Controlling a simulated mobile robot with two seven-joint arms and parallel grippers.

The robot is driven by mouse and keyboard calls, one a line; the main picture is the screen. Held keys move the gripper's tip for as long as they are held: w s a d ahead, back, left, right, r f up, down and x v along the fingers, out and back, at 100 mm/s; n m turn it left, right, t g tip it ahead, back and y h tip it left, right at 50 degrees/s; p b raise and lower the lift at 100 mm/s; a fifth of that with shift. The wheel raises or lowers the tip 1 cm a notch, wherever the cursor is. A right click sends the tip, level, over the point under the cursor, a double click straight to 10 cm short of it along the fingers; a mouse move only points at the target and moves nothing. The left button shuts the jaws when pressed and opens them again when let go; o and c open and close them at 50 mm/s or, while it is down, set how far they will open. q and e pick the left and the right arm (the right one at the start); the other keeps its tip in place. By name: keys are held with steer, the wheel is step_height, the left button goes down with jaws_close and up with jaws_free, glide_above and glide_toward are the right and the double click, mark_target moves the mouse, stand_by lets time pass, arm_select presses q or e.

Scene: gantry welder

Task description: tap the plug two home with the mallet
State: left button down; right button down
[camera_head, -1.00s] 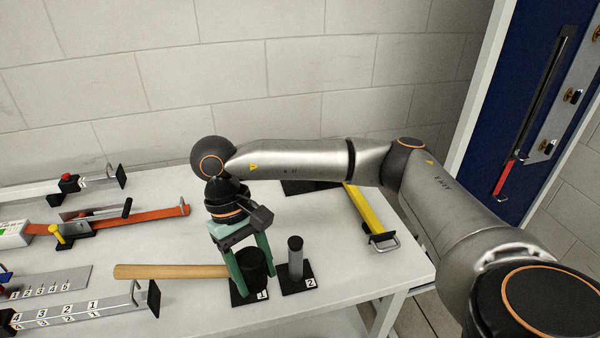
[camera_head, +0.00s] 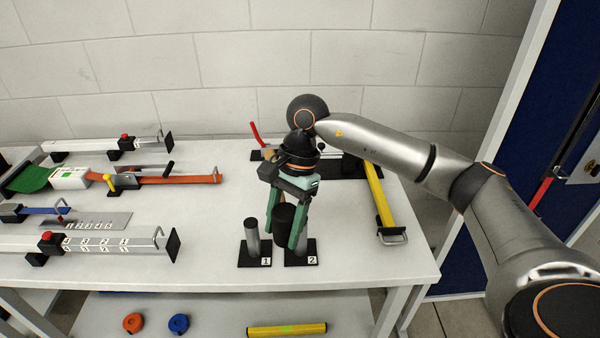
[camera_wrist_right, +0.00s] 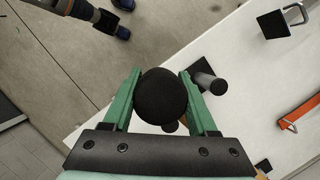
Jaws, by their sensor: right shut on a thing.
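My right gripper (camera_head: 285,228), with green fingers, is shut on the mallet (camera_head: 284,216) at its black head. In the right wrist view the round head (camera_wrist_right: 160,96) sits between the two fingers. Only a bit of the wooden handle shows behind the gripper. The head is over or just in front of the black base labelled 2 (camera_head: 298,260); plug two is mostly hidden behind the head and finger, so I cannot tell contact or its depth. Grey plug one (camera_head: 252,237) stands upright on the base labelled 1 (camera_head: 255,261), just left of the mallet. My left gripper is not in view.
A yellow bar with a handle (camera_head: 378,200) lies to the right. Rails and an orange strip (camera_head: 185,180) lie on the left of the white table (camera_head: 200,275). An orange ring (camera_head: 133,323), a blue ring (camera_head: 179,323) and a yellow bar (camera_head: 287,330) lie below.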

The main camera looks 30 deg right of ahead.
steer(key=w+d+r+m+t+h, duration=0.2)
steer(key=w+d+r+m+t, duration=0.4)
steer(key=m, duration=1.2)
steer(key=shift+g, duration=0.6)
steer(key=shift+s+d+f+b, duration=0.15)
steer(key=shift+f+b, duration=0.25)
steer(key=shift+f, duration=0.5)
steer(key=shift+w+d+f+b, duration=0.15)
steer(key=shift+f+b, duration=0.25)
steer(key=shift+f, duration=0.45)
steer(key=shift+s+d+f+b, duration=0.2)
steer(key=shift+f+b, duration=0.2)
steer(key=shift+f, duration=0.5)
steer(key=shift+w, duration=0.1)
step_height(320, 180, down, 4)
steer(key=b, duration=0.3)
steer(key=shift+r, duration=0.15)
steer(key=shift+r+p, duration=1.2)
steer(key=shift+r, duration=0.45)
step_height(320, 180, up, 4)
steer(key=p, duration=0.3)
